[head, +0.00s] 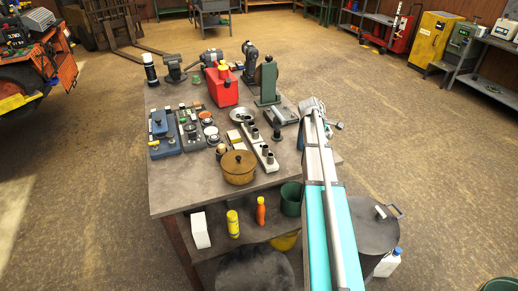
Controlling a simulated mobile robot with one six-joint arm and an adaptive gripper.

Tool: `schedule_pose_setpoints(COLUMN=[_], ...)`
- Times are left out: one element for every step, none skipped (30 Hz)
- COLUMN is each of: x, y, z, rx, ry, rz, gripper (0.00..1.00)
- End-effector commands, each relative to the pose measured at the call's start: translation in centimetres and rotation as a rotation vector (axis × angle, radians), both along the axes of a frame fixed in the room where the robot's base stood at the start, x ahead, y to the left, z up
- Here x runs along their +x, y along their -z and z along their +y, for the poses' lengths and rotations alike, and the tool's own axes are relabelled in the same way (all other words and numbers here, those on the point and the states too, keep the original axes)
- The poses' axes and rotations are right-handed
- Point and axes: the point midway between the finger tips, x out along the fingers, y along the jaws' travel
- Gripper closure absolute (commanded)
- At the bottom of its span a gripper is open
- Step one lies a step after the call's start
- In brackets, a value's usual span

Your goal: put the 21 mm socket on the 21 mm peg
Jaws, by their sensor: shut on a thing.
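A pale socket rail (258,147) lies on the workbench, running from the middle toward the front right. Several dark sockets stand upright on it, with a gap between the far ones and the near ones. The size marks are too small to read, so I cannot tell which peg is the 21 mm one. My gripper (335,126) is at the end of my arm, beyond the bench's right edge and to the right of the rail. It is shut on a small dark thing that looks like a socket; arm parts hide much of it.
The bench (180,190) also holds a wooden pot (238,168) close to the rail, a silver dish (241,115), a green machine (267,82) and a red can (222,88). A small dark piece (276,135) stands right of the rail. The bench's front left is bare.

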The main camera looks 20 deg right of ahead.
Motion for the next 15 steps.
schedule_pose_setpoints(x=[0.2, 0.4, 0.7, 0.9, 1.2, 1.6, 1.9, 2.2, 2.6, 2.9, 3.3, 3.7, 3.9, 4.2, 4.6], y=[0.4, 0.6, 0.9, 1.1, 1.3, 1.7, 1.9, 2.2, 2.4, 2.6, 2.8, 3.0, 3.1, 3.2, 3.4], z=[0.5, 0.8, 1.2, 1.7, 2.1, 2.8, 3.3, 3.8, 4.5, 4.9, 5.4, 6.0, 6.5, 6.9, 7.5], rx=[0.014, 0.024, 0.041, 0.055, 0.070, 0.094, 0.113, 0.133, 0.158, 0.179, 0.200, 0.227, 0.248, 0.268, 0.296], ry=[-0.008, -0.014, -0.023, -0.033, -0.043, -0.057, -0.069, -0.082, -0.102, -0.115, -0.129, -0.148, -0.162, -0.176, -0.195], rz=[-0.012, -0.022, -0.039, -0.054, -0.068, -0.090, -0.108, -0.126, -0.150, -0.168, -0.185, -0.207, -0.223, -0.239, -0.260], gripper=[1.00, 1.00, 1.00, 1.00, 1.00, 1.00, 1.00, 1.00, 1.00, 1.00, 1.00, 1.00, 1.00, 1.00, 1.00])
